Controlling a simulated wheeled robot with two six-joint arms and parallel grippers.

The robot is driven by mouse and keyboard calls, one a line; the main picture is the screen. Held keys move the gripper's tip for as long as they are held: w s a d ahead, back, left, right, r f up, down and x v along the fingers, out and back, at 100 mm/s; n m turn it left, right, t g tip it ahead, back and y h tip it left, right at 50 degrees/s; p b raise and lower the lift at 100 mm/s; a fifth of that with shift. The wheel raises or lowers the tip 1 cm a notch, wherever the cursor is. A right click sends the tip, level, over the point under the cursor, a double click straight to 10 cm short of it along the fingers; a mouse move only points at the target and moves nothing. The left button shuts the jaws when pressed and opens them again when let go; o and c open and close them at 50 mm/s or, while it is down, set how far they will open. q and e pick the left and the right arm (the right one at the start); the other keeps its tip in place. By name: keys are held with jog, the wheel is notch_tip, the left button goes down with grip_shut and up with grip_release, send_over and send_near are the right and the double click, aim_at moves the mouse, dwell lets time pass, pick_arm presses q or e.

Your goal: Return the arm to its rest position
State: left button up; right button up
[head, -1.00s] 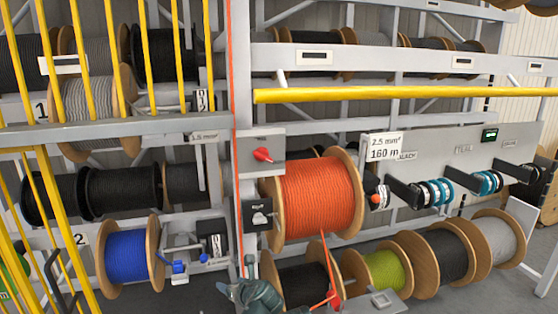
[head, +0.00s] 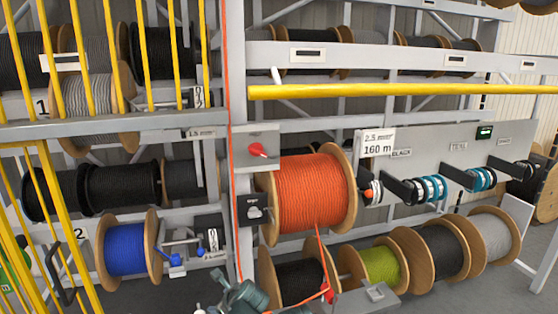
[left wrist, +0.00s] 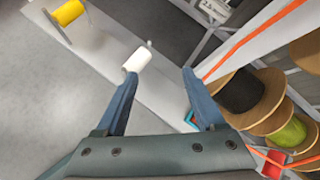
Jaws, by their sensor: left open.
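My left gripper (left wrist: 159,76) is open, with its two blue fingers apart in the left wrist view. In the head view my left gripper shows only in part, at the bottom edge, left of the lower black reel (head: 298,280). A white cylinder (left wrist: 137,59) appears near the left fingertip in the left wrist view; I see no grip on it. My right gripper is in neither view.
An orange cable reel (head: 312,190) hangs on the rack, its cable running down to a red piece (head: 327,294). A green reel (head: 380,267) and a blue reel (head: 125,249) sit low. Yellow bars (head: 52,190) stand at left. Grey floor (left wrist: 40,110) is open at left in the left wrist view.

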pick_arm(q)
jog(key=s+f+n+g+h, duration=0.35)
jog(key=s+n, duration=0.35)
jog(key=n, duration=0.5)
jog(key=s+f+n+g+h, duration=0.2)
jog(key=s+f+n+g, duration=0.3)
jog(key=n, duration=0.6)
jog(key=s+d+r+m+t, duration=0.1)
jog(key=s+d+m, duration=0.2)
jog(key=s+d, duration=0.4)
jog(key=d, duration=0.3)
jog(key=shift+s+d+r+y, duration=0.2)
jog(key=shift+d+r+y, duration=0.05)
jog(key=shift+d+y, duration=0.15)
